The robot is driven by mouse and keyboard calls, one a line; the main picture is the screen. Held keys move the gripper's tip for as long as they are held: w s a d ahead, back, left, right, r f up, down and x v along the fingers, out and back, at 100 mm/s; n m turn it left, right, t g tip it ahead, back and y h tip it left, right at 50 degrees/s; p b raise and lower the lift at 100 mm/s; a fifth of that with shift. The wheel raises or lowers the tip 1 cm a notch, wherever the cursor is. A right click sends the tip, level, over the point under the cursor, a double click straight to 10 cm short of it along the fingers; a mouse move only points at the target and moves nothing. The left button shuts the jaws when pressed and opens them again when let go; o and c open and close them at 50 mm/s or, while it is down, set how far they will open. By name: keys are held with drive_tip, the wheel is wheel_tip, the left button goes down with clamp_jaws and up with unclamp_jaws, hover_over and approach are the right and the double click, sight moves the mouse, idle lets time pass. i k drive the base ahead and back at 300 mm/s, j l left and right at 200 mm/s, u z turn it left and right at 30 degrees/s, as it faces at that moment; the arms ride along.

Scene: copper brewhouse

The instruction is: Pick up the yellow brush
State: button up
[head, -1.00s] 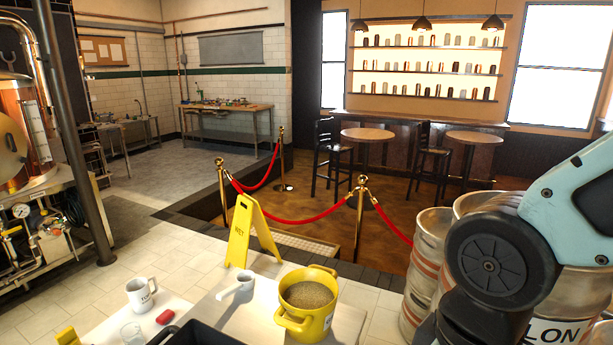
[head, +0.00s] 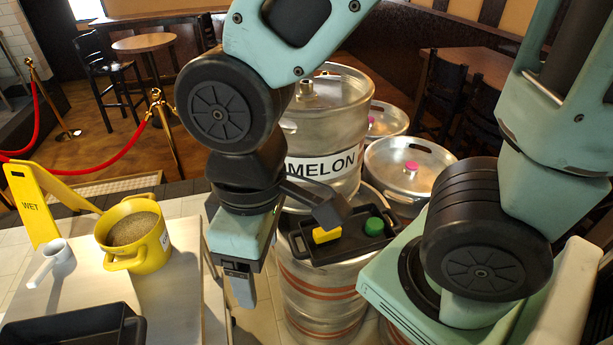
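A small yellow block-shaped thing (head: 326,235), which may be the yellow brush, lies at the left side of a black tray (head: 331,258) on a steel keg. A dark part of my arm hides some of its upper side, and I cannot make out bristles. A green round thing (head: 375,226) lies to its right in the same tray. My gripper (head: 241,292) points down to the left of the tray, apart from the yellow thing. I see it side-on and cannot tell whether its fingers are open; nothing shows held in it.
A taller keg (head: 322,168) marked MELON stands behind the tray, with more kegs (head: 408,165) to its right. At left, a table (head: 187,265) bears a yellow pot (head: 155,258), a white scoop (head: 50,262) and a black bin (head: 130,327). A yellow wet-floor sign (head: 33,205) stands behind.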

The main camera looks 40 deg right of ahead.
sight(321, 238)
drive_tip(key=z, duration=0.85)
